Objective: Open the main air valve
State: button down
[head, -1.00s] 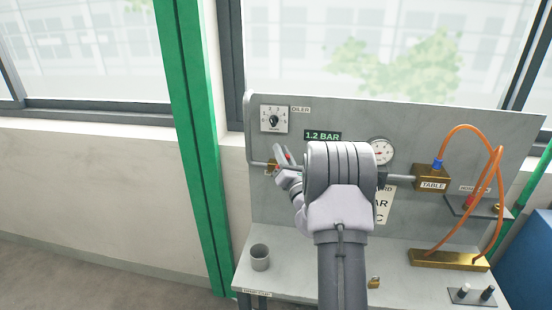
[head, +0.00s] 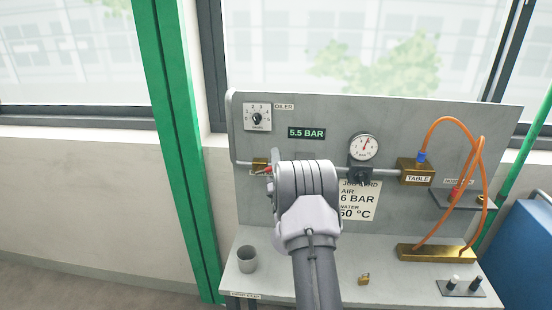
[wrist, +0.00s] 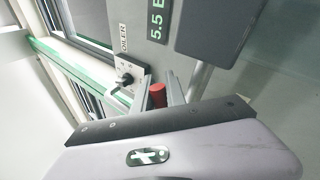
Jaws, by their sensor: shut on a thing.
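The main air valve has a brass body (head: 259,162) on the grey pipe at the left of the panel. Its red handle (head: 267,169) shows only as a small piece beside my gripper (head: 271,166). In the wrist view the red handle (wrist: 158,95) sits between my two grey fingers, which are shut on it. My wrist and forearm hide part of the pipe and panel. The green display (head: 306,133) reads 5.5 BAR. The round gauge (head: 364,147) has its red needle pointing up and slightly right.
A dial (head: 257,117) labelled OILER is above the valve. A job card (head: 358,205) reads AIR 6 BAR. A black knob (head: 361,176) is below the gauge. Orange hoses (head: 429,140) loop at the right. A grey cup (head: 247,259) and a padlock (head: 364,279) stand on the bench.

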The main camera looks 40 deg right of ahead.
dwell(0.4)
jog(key=c, duration=1.4)
grip_release()
jog(key=shift+o, duration=0.2)
jog(key=shift+s, duration=0.1)
